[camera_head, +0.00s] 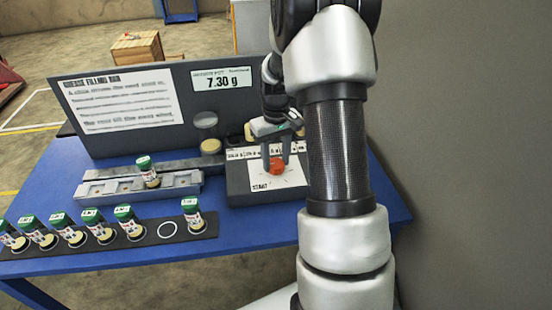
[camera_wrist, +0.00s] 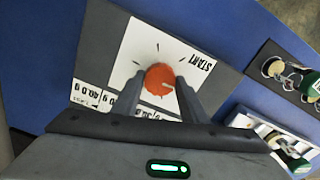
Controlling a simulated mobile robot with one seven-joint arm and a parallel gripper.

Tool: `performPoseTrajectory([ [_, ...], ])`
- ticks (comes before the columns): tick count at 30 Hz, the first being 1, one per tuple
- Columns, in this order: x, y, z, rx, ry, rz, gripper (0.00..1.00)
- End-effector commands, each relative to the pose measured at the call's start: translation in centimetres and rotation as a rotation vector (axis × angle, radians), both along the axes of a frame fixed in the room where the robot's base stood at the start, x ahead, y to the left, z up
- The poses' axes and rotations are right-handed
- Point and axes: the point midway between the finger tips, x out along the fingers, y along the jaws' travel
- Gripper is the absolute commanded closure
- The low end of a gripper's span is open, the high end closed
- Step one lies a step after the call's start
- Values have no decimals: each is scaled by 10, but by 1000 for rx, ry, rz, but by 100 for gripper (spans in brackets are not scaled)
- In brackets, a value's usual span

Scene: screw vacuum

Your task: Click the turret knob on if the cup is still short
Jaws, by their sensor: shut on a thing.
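The orange-red turret knob (camera_head: 277,166) sits on a white plate marked START on the grey control box (camera_head: 240,186). My gripper (camera_head: 278,158) points down over it with its fingers on either side. In the wrist view the fingers of my gripper (camera_wrist: 158,84) are closed on the sides of the knob (camera_wrist: 160,79), which bears a pale pointer line. The display (camera_head: 221,78) on the back panel reads 7.30 g. A green-lidded cup (camera_head: 148,172) stands on the metal track. I cannot tell how full it is.
Several green-lidded cups (camera_head: 83,230) stand in a dark rack at the table's front left, beside an empty white ring (camera_head: 167,229). A printed sign (camera_head: 123,98) is on the back panel (camera_head: 150,130). The blue table (camera_head: 245,228) is clear in front of the control box.

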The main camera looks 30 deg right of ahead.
Motion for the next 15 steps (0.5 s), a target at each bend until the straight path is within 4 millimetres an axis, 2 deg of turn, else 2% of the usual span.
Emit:
performPoseTrajectory([
  [15, 1, 0, 1, -1, -2, -44, 83],
])
